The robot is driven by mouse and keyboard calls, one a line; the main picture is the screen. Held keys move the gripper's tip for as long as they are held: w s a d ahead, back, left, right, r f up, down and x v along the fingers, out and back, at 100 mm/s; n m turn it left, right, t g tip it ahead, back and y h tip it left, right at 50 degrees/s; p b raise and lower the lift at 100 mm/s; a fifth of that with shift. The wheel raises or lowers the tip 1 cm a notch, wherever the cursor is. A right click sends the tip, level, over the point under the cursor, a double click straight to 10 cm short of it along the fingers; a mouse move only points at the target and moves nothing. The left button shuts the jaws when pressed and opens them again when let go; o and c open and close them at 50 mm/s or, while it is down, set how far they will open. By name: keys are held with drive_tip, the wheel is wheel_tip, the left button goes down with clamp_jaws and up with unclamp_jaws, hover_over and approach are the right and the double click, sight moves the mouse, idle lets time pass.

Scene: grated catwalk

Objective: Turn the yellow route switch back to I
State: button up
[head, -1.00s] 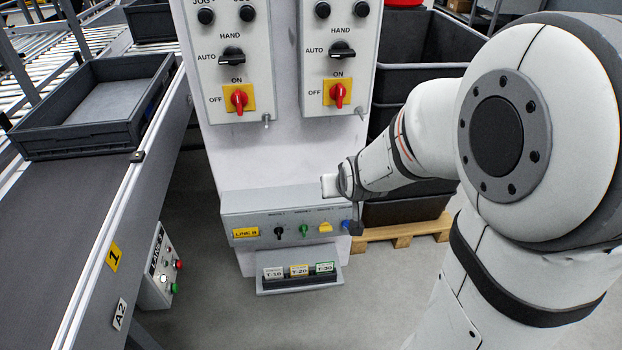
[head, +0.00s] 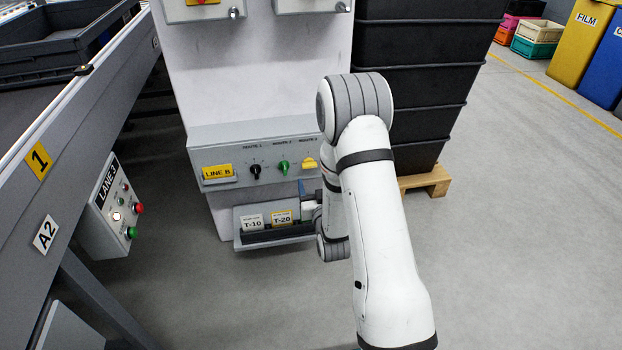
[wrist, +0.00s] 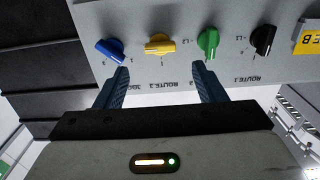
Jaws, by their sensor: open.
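The yellow route switch (head: 309,163) is on the grey LINE B panel (head: 225,145), right of a green switch and a black switch and partly behind my arm. In the wrist view, turned upside down, the yellow switch (wrist: 159,44) sits between a blue switch (wrist: 110,48) and a green switch (wrist: 208,42), its handle lying roughly across. My gripper (wrist: 160,74) is open and empty. Its two blue fingers point at the panel either side of the yellow switch's line, apart from it. In the head view my arm hides most of the gripper and the blue switch.
A black switch (wrist: 262,40) is at the panel's end. A tag tray (head: 247,244) with T-10 and T-20 tags hangs below the panel. The LANE 3 box (head: 112,212) and conveyor are left. Black crates (head: 420,80) stand on a pallet behind my arm.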

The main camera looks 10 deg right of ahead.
sight(309, 166)
drive_tip(key=w+b, duration=0.2)
drive_tip(key=w, duration=0.5)
drive_tip(key=shift+w, duration=0.25)
drive_tip(key=shift+c, duration=0.5)
drive_tip(key=shift+a, duration=0.1)
drive_tip(key=c, duration=0.9)
